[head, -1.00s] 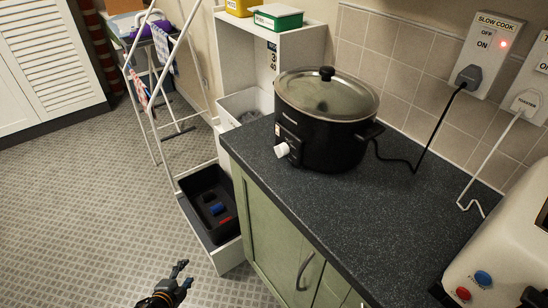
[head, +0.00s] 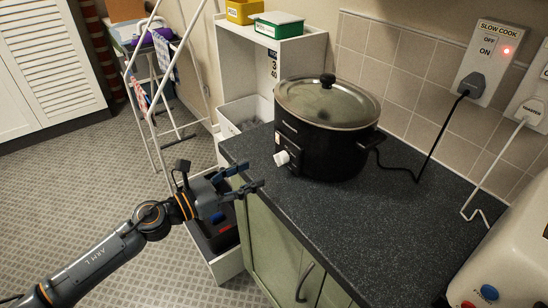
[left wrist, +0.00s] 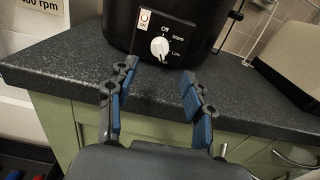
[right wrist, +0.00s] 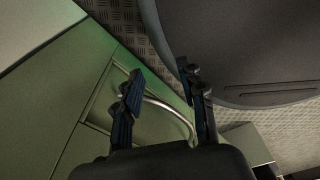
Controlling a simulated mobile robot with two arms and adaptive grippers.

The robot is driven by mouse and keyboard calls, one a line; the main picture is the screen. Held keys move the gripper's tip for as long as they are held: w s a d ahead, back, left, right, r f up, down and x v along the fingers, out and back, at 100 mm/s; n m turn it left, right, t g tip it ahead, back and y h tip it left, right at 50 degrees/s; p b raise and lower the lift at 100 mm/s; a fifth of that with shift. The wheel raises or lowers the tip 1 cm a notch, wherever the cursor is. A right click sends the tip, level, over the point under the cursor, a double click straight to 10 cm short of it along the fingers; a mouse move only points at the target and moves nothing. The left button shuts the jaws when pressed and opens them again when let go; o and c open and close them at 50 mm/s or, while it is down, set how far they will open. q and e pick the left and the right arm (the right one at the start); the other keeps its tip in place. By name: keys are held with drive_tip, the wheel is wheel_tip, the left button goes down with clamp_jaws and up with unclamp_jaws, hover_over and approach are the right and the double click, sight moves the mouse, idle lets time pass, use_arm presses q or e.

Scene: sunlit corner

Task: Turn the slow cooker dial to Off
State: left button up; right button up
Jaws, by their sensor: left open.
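The black slow cooker (head: 322,135) with a glass lid stands on the dark worktop, its white dial (head: 282,158) facing left in the head view. In the left wrist view the dial (left wrist: 159,48) shows Off, Warm and Low printed around its right side; I cannot tell which setting it points to. My left gripper (head: 252,178) is open and empty at the worktop edge, just in front of the dial and apart from it. Its blue-padded fingers (left wrist: 158,74) spread below the dial. My right gripper (right wrist: 160,75) is open and empty, near a green cabinet door.
A slow-cook wall switch (head: 490,60) has its red light lit, and the cooker's black cord runs to it. A toaster (head: 515,265) stands at the right. A clothes airer (head: 160,90) and white shelving (head: 285,70) stand beyond. A metal door handle (right wrist: 165,105) shows behind the right gripper's fingers.

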sight(276, 162)
use_arm(q)
drive_tip(key=p+x, duration=0.1)
drive_tip(key=x, duration=0.7)
drive_tip(key=shift+w, duration=0.1)
drive_tip(key=shift+c, duration=0.2)
clamp_jaws()
